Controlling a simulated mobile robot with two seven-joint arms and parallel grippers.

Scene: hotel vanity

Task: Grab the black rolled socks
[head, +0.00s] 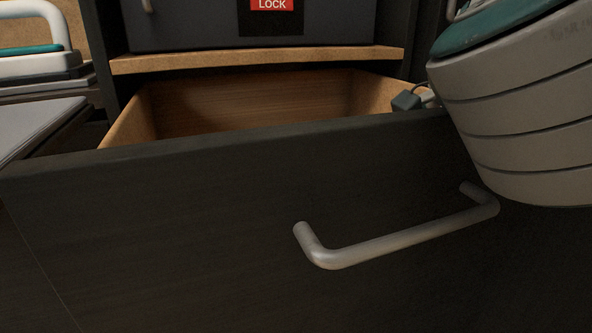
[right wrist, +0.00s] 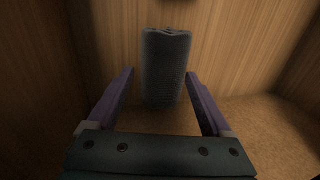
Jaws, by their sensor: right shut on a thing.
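The black rolled socks (right wrist: 166,62) show in the right wrist view as a dark upright roll inside a wooden drawer. The lower end of the roll lies between the fingers. In the head view the socks and the right fingers are hidden behind the drawer front and my right arm. My left gripper is in neither view.
The dark drawer front (head: 230,190) with its metal handle (head: 400,238) stands pulled out. Wooden walls surround the right gripper closely. A cabinet with a LOCK label (head: 272,5) sits above, over a wooden shelf edge (head: 260,60). The drawer's visible left part looks empty.

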